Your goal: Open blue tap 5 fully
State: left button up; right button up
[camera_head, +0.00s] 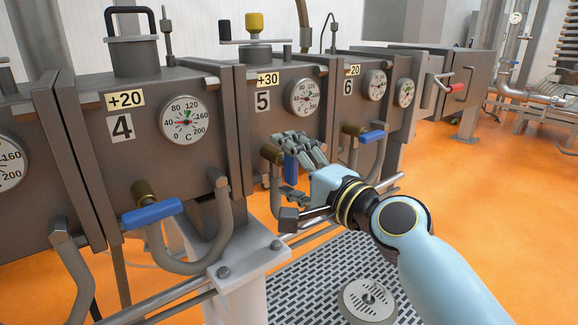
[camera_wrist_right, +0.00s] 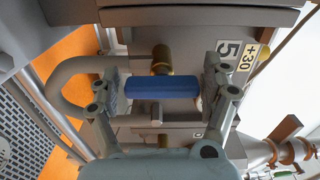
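Blue tap 5 (camera_head: 290,167) sits on the pipe below the panel labelled 5, and its blue handle points down. In the right wrist view the blue handle (camera_wrist_right: 162,87) lies across the picture in front of its brass stem (camera_wrist_right: 162,58). My right gripper (camera_head: 286,172) is at this handle with its fingers spread. In the wrist view the right gripper (camera_wrist_right: 162,76) has one finger near each end of the handle, with narrow gaps that look clear of it. Contact cannot be told for sure. My left gripper is not in view.
Blue tap 4 (camera_head: 152,214) is at the left and blue tap 6 (camera_head: 371,136) at the right, both with handles roughly level. A bent pipe (camera_wrist_right: 75,85) lies beside tap 5. Unit 5's grey front (camera_head: 262,128) stands close behind. Orange floor (camera_head: 480,200) is open at right.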

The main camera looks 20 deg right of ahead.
jog(key=shift+o, duration=0.9)
jog(key=v, duration=0.7)
jog(key=shift+s, duration=0.25)
jog(key=shift+d+r, duration=0.1)
jog(key=s+d+f+n+g+h, duration=0.1)
jog(key=s+d+f+g, duration=0.2)
jog(key=f, duration=1)
jog(key=s+d+f+n+g+h, duration=0.1)
jog(key=s+f+g+h, duration=0.3)
jog(key=f, duration=0.8)
jog(key=s+d+f+n+g+y, duration=0.15)
jog(key=s+f, duration=0.45)
jog(key=f, duration=0.7)
jog(key=s+d+f+n+g+h, duration=0.1)
jog(key=s+d+f+n+g, duration=0.1)
jog(key=s+f, duration=0.4)
jog(key=s+d+f+n+g+h, duration=0.1)
jog(key=s+f+n, duration=0.4)
jog(key=s, duration=1)
jog(key=s+d+f+n+g+h, duration=0.1)
jog(key=s+d+f+n+g, duration=0.2)
jog(key=s+f, duration=0.3)
jog(key=s+g, duration=0.1)
jog(key=s, duration=0.4)
jog(key=shift+s+d+f+n+g, duration=0.15)
jog(key=shift+d+f+n+g, duration=0.2)
jog(key=shift+d, duration=0.05)
